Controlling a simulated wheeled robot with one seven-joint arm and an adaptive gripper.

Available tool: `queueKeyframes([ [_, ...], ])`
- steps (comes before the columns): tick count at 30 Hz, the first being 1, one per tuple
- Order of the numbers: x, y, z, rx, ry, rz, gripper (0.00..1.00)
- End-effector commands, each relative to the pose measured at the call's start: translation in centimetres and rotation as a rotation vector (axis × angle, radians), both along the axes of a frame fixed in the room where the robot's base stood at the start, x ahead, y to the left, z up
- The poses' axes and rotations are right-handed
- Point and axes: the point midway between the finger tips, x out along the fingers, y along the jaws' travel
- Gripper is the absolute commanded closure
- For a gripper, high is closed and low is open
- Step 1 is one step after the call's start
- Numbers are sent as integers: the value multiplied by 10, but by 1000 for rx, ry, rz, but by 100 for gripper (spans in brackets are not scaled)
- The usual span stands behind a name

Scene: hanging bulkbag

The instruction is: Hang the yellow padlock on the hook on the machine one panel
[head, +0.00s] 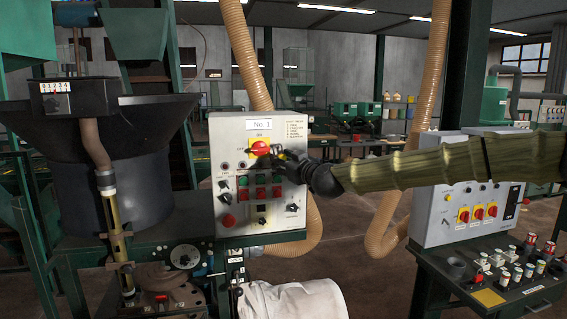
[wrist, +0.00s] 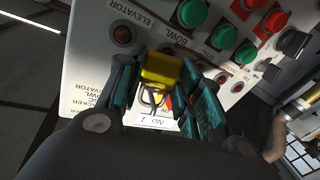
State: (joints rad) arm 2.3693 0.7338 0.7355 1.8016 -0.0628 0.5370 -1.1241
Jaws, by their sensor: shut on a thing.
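The yellow padlock (wrist: 160,68) is held between the fingers of my gripper (wrist: 160,80), as the wrist view shows. Its grey shackle points down the wrist picture, towards the "No. 1" label and a red and yellow switch partly hidden behind it. In the head view my gripper (head: 276,157) is in front of the machine one panel (head: 228,130), just right of its red rotary switch (head: 261,148). I cannot make out the padlock in the head view. I cannot pick out the hook, or tell whether the shackle touches anything.
Green and red buttons and black knobs cover the panel around my gripper. A second panel (head: 432,215) with red and yellow switches stands at the right, above a table of small items. A black bowl (head: 110,185) is at the left. A beige hose (head: 245,55) runs behind the panel.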

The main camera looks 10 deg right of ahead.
Motion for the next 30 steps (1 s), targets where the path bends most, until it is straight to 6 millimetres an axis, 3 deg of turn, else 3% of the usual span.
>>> queueKeyframes([
  [11,0,0,1,0,-1,0,94],
  [12,0,0,1,0,-1,0,63],
  [16,0,0,1,0,-1,0,40],
  [30,-7,-2,1,0,-1,0,40],
])
